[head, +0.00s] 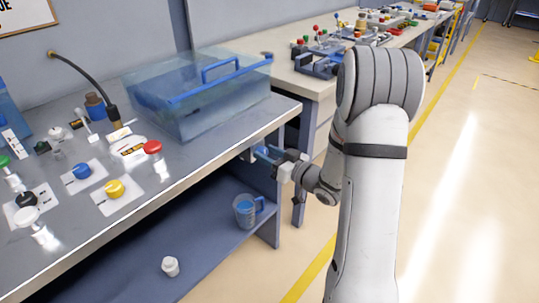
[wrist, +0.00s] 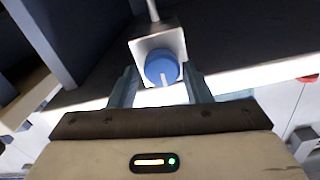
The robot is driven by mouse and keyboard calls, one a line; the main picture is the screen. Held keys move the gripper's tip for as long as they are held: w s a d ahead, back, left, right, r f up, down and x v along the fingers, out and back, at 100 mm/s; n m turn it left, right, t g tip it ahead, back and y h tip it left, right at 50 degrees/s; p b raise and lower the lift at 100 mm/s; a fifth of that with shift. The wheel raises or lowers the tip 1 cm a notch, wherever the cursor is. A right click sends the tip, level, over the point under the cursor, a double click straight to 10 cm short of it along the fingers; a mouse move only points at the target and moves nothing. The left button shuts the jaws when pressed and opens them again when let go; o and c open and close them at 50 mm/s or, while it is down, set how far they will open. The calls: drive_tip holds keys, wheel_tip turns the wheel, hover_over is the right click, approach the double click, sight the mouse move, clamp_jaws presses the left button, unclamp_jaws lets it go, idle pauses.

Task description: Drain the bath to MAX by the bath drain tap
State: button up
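The bath (head: 190,112) is a clear bluish tank with a blue-handled lid on the bench. Its liquid level and any MAX mark cannot be read. The bath drain tap (wrist: 162,69) shows in the wrist view as a round blue knob with a white pointer line on a pale square block. My gripper (head: 266,153) is at the bench's front edge, below the bath. In the wrist view my gripper (wrist: 162,82) is open, its two fingers on either side of the knob, apart from it as far as I can see.
A measuring jug (head: 246,210) with blue contents and a white cap or bottle (head: 170,266) stand on the lower shelf (head: 205,235). Several coloured knobs, such as the yellow one (head: 114,188), crowd the bench's left part. The floor (head: 450,180) at right is clear.

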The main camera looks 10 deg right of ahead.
drive_tip(key=shift+o, duration=1.1)
drive_tip(key=v, duration=0.8)
drive_tip(key=shift+w, duration=0.1)
